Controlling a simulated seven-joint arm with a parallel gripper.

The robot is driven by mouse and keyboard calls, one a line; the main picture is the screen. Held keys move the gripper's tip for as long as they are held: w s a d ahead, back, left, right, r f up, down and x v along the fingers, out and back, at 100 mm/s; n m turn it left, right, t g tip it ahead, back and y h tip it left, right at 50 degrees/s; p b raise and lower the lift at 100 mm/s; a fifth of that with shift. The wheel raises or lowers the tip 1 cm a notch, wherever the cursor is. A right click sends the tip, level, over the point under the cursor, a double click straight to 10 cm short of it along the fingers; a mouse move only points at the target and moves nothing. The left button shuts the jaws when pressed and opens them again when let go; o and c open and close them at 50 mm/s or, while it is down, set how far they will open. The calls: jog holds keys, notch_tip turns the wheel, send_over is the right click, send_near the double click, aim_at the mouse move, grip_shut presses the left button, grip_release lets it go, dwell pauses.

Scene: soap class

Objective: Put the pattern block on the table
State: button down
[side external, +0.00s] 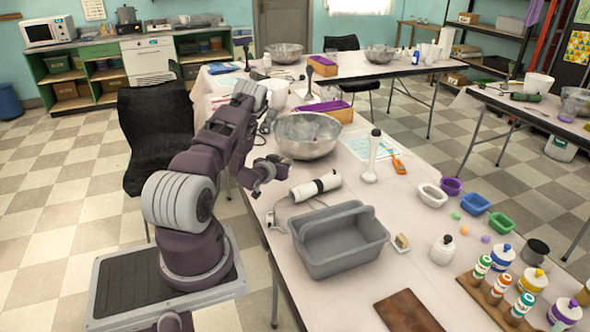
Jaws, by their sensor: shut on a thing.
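My gripper (272,168) hangs over the left edge of the long table (357,190), left of the large metal bowl and above the white stick-like device. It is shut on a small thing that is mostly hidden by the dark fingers. I cannot make out its shape or pattern, so I cannot confirm that it is the pattern block. A small tan block-like thing (402,242) lies on the table right of the grey caddy; it is too small to identify.
Small bowls, bottles (503,254) and a brown board (408,312) lie further right. Bare tabletop shows between caddy and bowls.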

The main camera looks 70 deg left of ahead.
send_over(285, 184)
notch_tip(285, 184, down, 4)
jog(key=shift+a+f, duration=0.1)
jog(key=shift+a, duration=0.05)
jog(key=shift+f, duration=0.25)
jog(key=shift+f, duration=0.3)
jog(key=c, duration=1.3)
grip_release()
jog(key=shift+c, duration=0.2)
